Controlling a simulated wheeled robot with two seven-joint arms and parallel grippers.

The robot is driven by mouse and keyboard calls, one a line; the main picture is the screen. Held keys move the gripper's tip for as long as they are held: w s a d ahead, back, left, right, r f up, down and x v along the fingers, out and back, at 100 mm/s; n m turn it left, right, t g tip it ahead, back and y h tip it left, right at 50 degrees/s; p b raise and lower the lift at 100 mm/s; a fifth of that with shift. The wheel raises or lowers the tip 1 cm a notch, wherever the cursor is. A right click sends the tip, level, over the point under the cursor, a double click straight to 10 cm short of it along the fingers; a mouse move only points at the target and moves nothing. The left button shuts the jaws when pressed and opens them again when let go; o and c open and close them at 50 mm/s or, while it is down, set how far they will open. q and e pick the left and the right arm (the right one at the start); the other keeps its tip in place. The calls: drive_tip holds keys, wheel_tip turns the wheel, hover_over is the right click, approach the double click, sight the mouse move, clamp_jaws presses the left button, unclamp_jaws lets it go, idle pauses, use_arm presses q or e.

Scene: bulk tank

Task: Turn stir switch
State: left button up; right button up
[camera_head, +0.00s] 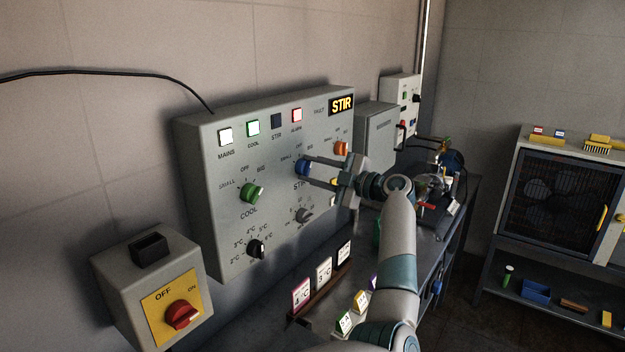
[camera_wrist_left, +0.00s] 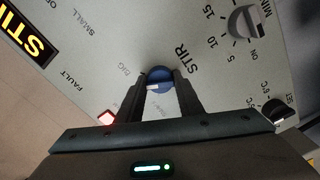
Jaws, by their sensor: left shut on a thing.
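The stir switch is a blue round knob (camera_head: 302,168) on the grey control panel (camera_head: 225,200), above the STIR label. My left gripper (camera_head: 308,171) reaches in from the right with its two fingers shut on the knob. The left wrist view shows the blue knob (camera_wrist_left: 158,77) between the fingertips of my left gripper (camera_wrist_left: 160,86), with a pale mark on its lower edge. I cannot tell exactly which setting it points to. The STIR lamp (camera_head: 277,121) is dark. My right gripper is not in view.
A green COOL knob (camera_head: 252,192), a black temperature knob (camera_head: 256,249), a grey minutes knob (camera_head: 304,215) and an orange knob (camera_head: 341,148) sit around the blue one. A red main switch (camera_head: 183,313) stands at lower left. Number cards (camera_head: 324,272) stand below the panel.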

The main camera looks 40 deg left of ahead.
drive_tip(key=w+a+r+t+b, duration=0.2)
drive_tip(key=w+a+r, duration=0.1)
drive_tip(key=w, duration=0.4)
use_arm(q)
drive_tip(key=shift+n+b, duration=1.7)
drive_tip(key=shift+n, duration=1)
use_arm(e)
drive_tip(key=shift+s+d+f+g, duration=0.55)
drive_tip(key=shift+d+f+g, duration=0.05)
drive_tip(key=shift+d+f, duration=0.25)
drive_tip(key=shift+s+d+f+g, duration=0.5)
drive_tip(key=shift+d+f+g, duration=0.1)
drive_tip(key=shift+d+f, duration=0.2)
use_arm(q)
drive_tip(key=shift+f, duration=0.1)
drive_tip(key=o, duration=1)
